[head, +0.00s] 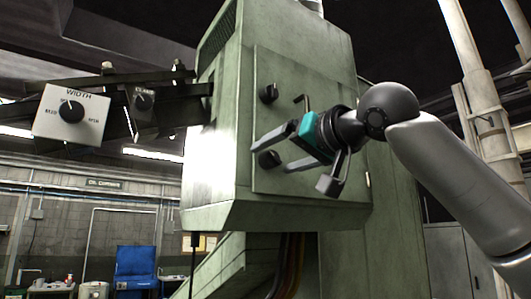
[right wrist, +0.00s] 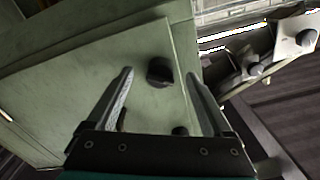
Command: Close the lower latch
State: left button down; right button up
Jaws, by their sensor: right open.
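The lower latch (head: 269,158) is a dark round knob near the lower left edge of the green cabinet door (head: 335,165). The upper latch (head: 269,93) is a similar dark knob above it. My right gripper (head: 272,154) is open in front of the door, its fingers close to the lower latch. In the right wrist view, a dark knob (right wrist: 160,71) shows between the open fingertips (right wrist: 160,74), with nothing gripped. Contact with it cannot be told. A second dark piece (right wrist: 180,131) is partly hidden by the gripper base. My left gripper is out of view.
A dark bent handle (head: 303,102) sticks out from the door, just above my right gripper. A control box marked WIDTH (head: 72,113) stands on dark arms to the left of the cabinet.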

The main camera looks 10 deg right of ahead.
jog(key=shift+w+a+f+m+b, duration=0.2)
jog(key=shift+w+m+b, duration=0.3)
jog(key=shift+m+b, duration=0.45)
jog(key=shift+s+m+b, duration=0.2)
jog(key=shift+m+b, duration=0.4)
jog(key=shift+m, duration=0.65)
jog(key=m+b, duration=0.1)
jog(key=m, duration=0.1)
jog(key=shift+w+r+m, duration=0.1)
jog(key=shift+w+m, duration=0.05)
jog(key=shift+m, duration=0.15)
jog(key=shift+r+m, duration=0.1)
jog(key=shift+m, duration=0.2)
jog(key=shift+d, duration=0.1)
jog(key=shift+c, duration=0.2)
grip_shut()
